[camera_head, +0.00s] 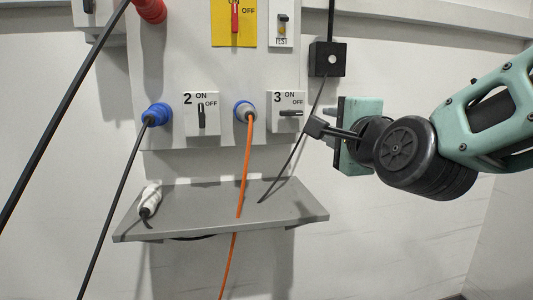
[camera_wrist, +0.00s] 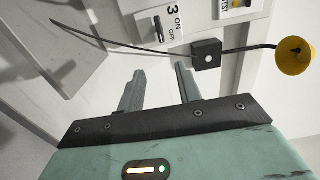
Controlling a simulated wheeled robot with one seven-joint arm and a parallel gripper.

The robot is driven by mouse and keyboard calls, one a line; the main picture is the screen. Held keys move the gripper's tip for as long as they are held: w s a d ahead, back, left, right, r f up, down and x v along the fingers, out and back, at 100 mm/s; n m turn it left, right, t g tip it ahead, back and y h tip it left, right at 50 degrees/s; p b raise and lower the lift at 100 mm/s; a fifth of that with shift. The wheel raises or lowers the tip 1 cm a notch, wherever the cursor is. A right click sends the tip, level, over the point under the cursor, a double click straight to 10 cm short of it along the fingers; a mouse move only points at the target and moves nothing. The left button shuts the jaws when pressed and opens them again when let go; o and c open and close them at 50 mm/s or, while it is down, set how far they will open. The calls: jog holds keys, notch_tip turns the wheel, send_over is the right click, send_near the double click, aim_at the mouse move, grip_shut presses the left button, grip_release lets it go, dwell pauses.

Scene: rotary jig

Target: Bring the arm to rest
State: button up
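My gripper (camera_head: 328,128) is at the right of the panel in the head view, with my arm coming in from the right. Its fingers point left toward the panel and the wall. In the wrist view my gripper (camera_wrist: 158,70) shows two grey fingers held apart, with only pale background between them. Nothing is held. Switch 3 (camera_head: 287,112) is left of the gripper and its black handle lies level. It also shows in the wrist view (camera_wrist: 160,28), beyond the fingers and apart from them. Switch 2 (camera_head: 202,114) has its handle upright.
A grey shelf (camera_head: 275,203) holds a white connector (camera_head: 149,202). A blue plug (camera_head: 157,114) has a black cable; an orange cable (camera_head: 245,170) hangs past the shelf. A black box (camera_head: 327,59) is above the gripper. A yellow cup-shaped part (camera_wrist: 295,58) shows in the wrist view.

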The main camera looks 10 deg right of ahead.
jog(key=s+a+f+n+g+y+p, duration=0.6)
jog(key=s+a+f+n+g, duration=0.4)
jog(key=n, duration=0.4)
jog(key=s+d+f+n+g+h+p, duration=0.1)
jog(key=s+f+n+g+h+p, duration=0.1)
jog(key=s+n+g, duration=0.2)
jog(key=s+d+f+n+g+h+p, duration=0.1)
jog(key=s+f+n+g+h+p, duration=0.1)
jog(key=s+n, duration=0.6)
jog(key=shift+s+d+f+g+h+p, duration=0.15)
jog(key=shift+s+g+h+p, duration=0.55)
jog(key=shift+s+g, duration=0.25)
